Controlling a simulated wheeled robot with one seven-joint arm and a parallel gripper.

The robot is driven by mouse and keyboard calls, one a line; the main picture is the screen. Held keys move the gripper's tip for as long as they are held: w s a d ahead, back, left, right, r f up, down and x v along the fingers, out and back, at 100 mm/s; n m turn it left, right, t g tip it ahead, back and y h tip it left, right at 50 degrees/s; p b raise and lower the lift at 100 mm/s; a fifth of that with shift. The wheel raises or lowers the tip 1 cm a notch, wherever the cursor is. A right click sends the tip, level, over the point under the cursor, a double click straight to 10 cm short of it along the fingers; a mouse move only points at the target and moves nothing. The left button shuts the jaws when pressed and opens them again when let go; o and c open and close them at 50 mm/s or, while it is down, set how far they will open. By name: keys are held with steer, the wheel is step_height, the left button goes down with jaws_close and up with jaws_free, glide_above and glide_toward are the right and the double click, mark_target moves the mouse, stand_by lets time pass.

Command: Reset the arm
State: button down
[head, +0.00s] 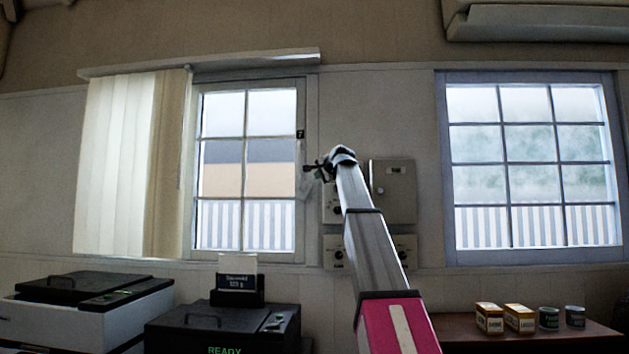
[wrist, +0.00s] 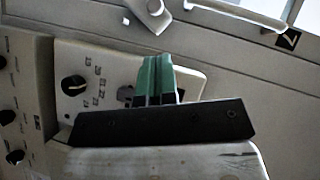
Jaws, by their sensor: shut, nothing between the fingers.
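My arm reaches up from the lower right of the head view. My gripper (head: 314,168) is at its far end, in front of the wall between the two windows. In the wrist view my gripper (wrist: 158,62) shows as two green fingers side by side, shut with nothing between them. Behind the fingers is a pale panel (wrist: 72,58) with a black knob and printed numbers. I cannot tell whether the fingertips touch the panel.
A grey wall box (head: 396,192) and knob panels (head: 337,253) sit close around my arm. The left window (head: 247,165) bears a label "7". Below stand a dark machine reading "READY" (head: 222,330), another machine (head: 90,305) and a shelf with boxes (head: 489,317) and tins.

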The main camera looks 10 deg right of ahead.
steer(key=shift+s+d, duration=0.1)
steer(key=shift+s, duration=0.3)
